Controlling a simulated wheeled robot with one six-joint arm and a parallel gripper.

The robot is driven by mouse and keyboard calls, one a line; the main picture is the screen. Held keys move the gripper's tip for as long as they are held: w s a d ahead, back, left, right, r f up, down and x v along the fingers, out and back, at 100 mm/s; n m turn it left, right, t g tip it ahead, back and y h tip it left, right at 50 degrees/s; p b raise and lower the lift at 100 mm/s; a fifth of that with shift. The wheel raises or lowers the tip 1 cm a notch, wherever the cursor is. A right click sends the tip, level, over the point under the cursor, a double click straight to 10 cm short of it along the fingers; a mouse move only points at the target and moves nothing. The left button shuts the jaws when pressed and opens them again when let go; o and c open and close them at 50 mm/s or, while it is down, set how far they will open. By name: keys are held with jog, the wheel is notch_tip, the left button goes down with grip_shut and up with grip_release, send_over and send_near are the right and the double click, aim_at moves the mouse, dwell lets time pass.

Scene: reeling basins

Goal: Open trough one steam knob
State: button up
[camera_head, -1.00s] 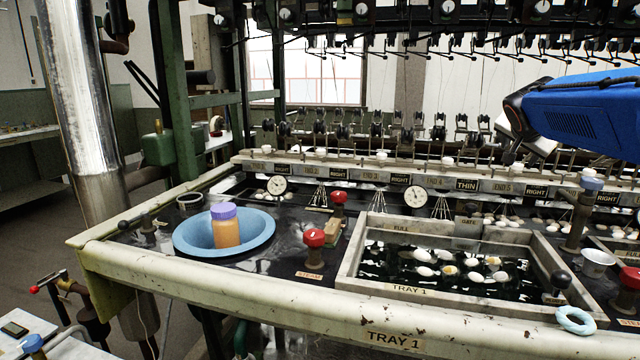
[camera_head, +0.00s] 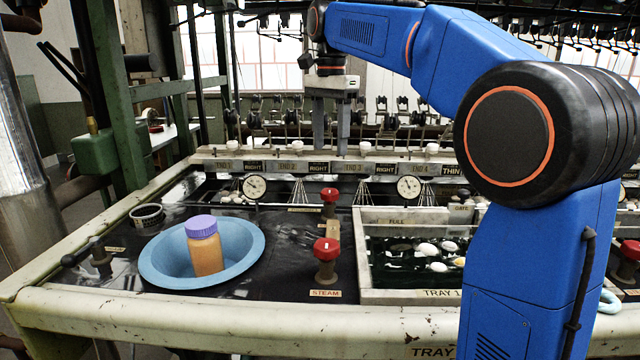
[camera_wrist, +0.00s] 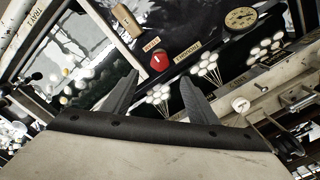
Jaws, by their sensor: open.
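The red steam knob (camera_head: 326,250) stands on a dark post behind the "STEAM" label, on the black deck between the blue basin and tray 1. A second red knob (camera_head: 330,195) stands behind it, near the gauges. A red knob also shows in the wrist view (camera_wrist: 159,62), between and beyond the fingertips; it seems to be the rear one. My gripper (camera_head: 331,148) points down, open and empty, above the back rail, behind and higher than both knobs. Its two fingers (camera_wrist: 159,88) are spread apart in the wrist view and touch no knob.
A blue basin (camera_head: 160,262) holds an orange jar with a purple lid (camera_head: 204,246) left of the steam knob. Tray 1 (camera_head: 400,296) with cocoons lies to the right. A tan block (camera_head: 333,231) sits between the knobs. Gauges (camera_head: 254,187) and thread guides line the back.

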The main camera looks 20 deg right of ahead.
aim_at(330, 190)
notch_tip(330, 190, down, 12)
jog(key=shift+r, duration=0.1)
dwell(0.5)
jog(key=c, duration=1.1)
